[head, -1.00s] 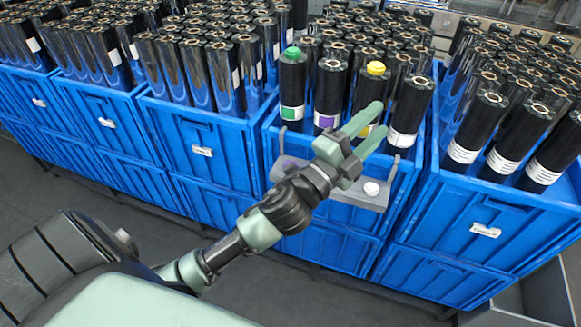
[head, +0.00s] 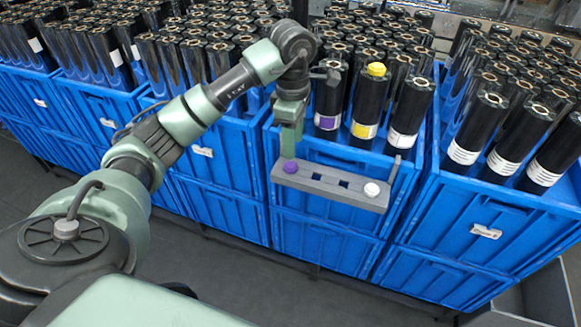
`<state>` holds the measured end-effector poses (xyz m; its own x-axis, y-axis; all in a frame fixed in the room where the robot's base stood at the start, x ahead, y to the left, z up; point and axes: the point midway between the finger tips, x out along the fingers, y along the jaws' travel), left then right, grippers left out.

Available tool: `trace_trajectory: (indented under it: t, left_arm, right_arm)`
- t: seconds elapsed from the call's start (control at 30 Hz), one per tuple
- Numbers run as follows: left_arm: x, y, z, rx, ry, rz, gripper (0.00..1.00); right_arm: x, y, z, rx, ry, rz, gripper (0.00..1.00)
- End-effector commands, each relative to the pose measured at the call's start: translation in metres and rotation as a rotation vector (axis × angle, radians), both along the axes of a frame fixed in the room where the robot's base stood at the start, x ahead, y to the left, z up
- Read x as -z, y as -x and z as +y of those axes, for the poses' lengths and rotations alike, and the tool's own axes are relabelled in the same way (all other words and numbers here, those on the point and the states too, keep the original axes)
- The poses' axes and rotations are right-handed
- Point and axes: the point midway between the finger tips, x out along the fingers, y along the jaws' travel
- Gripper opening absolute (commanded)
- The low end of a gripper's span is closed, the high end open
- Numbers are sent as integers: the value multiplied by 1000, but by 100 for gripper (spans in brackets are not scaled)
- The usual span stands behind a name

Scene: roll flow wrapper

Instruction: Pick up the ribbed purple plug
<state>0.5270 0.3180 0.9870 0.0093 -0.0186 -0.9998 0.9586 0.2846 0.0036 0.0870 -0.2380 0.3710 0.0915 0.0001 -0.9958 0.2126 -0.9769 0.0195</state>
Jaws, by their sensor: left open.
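The ribbed purple plug (head: 290,167) sits at the left end of a grey holder (head: 330,184) hung on the front of a blue crate. My left gripper (head: 289,150) points down directly above the plug, its fingers at or just over the plug's top. The fingers overlap from this angle, and I cannot tell whether they touch the plug. The gripper is open. My right gripper is not in view.
Black rolls stand packed in blue crates (head: 220,150) behind the holder. One roll carries a yellow plug (head: 376,69); a purple-labelled roll (head: 328,100) stands beside it. My left arm hides the roll with the green plug. Grey floor (head: 220,270) lies in front.

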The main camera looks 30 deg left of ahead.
Motion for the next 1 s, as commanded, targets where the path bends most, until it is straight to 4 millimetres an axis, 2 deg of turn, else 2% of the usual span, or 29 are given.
trace_trajectory:
  t: [0.07,0.33,0.6,0.9,0.93,1.0]
  left_arm:
    - [3,2,6,-6,-22,11,45]
    - [31,1,5,-5,-19,13,45]
    - [70,-1,5,-4,-18,13,45]
    - [76,-2,5,-4,-18,9,45]
    - [76,-2,5,-4,-18,9,40]
    - [76,-2,5,-4,-18,9,20]
  right_arm:
    - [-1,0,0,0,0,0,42]
    - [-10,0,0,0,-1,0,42]
    - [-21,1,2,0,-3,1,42]
    - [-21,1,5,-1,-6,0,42]
    - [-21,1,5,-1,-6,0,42]
    - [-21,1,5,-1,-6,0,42]
